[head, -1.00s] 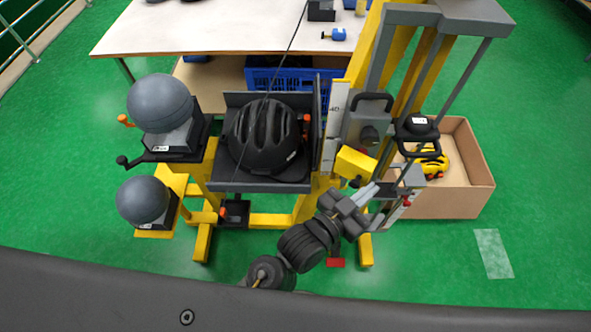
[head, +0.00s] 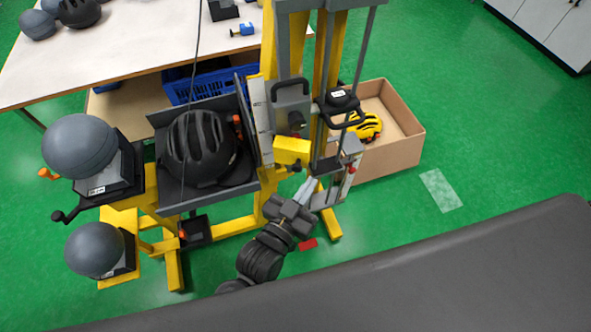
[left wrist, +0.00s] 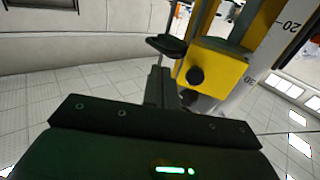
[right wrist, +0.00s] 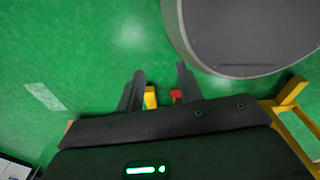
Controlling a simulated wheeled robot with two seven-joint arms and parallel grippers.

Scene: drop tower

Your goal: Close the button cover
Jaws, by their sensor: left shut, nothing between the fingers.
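My left gripper (head: 309,186) is shut and empty, close below the yellow box (head: 291,151) on the drop tower and left of a grey-and-white box (head: 345,165) with red on its side. In the left wrist view, the shut fingers (left wrist: 159,75) point toward a dark, flat rounded part (left wrist: 166,45). The yellow box (left wrist: 215,72) with a black round knob is just to their right. I cannot make out the button cover clearly or tell how far it is open. My right gripper (right wrist: 160,80) is open and empty over the floor.
A black helmet (head: 199,145) sits on the tower's grey tray. Grey headforms (head: 79,146) stand at the left. A cardboard box (head: 400,130) with a yellow helmet is behind right. A table (head: 130,45) stands behind. Green floor is free at the right.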

